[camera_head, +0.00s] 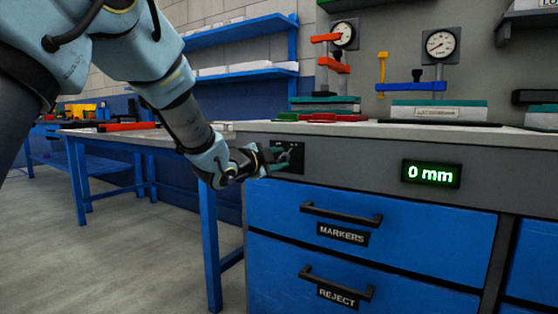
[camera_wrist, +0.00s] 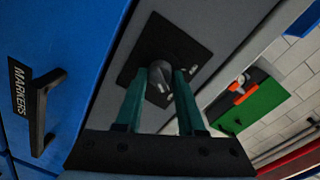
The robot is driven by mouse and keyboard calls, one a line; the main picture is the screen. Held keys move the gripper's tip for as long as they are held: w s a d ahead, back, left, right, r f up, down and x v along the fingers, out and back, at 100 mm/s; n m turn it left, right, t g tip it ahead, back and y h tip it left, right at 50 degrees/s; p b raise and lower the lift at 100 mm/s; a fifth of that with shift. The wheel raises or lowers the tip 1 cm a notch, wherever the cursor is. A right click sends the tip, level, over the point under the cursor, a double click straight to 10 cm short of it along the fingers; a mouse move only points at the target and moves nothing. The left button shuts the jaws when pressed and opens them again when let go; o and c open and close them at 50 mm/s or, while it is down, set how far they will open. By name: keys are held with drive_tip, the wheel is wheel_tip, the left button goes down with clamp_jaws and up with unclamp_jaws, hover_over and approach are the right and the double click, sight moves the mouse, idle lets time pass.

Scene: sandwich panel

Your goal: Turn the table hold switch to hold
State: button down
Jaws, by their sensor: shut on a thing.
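The table hold switch is a dark knob (camera_wrist: 162,75) on a black square plate (camera_wrist: 190,48), set in the grey front panel. In the head view the plate (camera_head: 291,147) sits under the worktop edge, above and left of the MARKERS drawer. My gripper (camera_wrist: 160,88) is shut on the knob, with one green finger on each side of it. In the head view my gripper (camera_head: 281,158) reaches the plate from the left and covers part of it. Pale marks show on the plate, but they are too small to read, so I cannot tell the switch's position.
A display (camera_head: 432,173) reading 0 mm is right of the switch. Below are blue drawers with black handles, MARKERS (camera_head: 341,234) and REJECT (camera_head: 337,296). Dial gauges (camera_head: 440,43) and clamps stand on the worktop (camera_head: 360,130). A blue-legged table (camera_head: 75,180) stands at left.

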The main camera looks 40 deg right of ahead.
drive_tip(key=c, duration=0.5)
unclamp_jaws()
drive_tip(key=p+v, duration=0.1)
drive_tip(key=v, duration=0.9)
drive_tip(key=shift+s+a+p, duration=0.2)
drive_tip(key=shift+a+p, duration=0.1)
drive_tip(key=shift+a, duration=0.1)
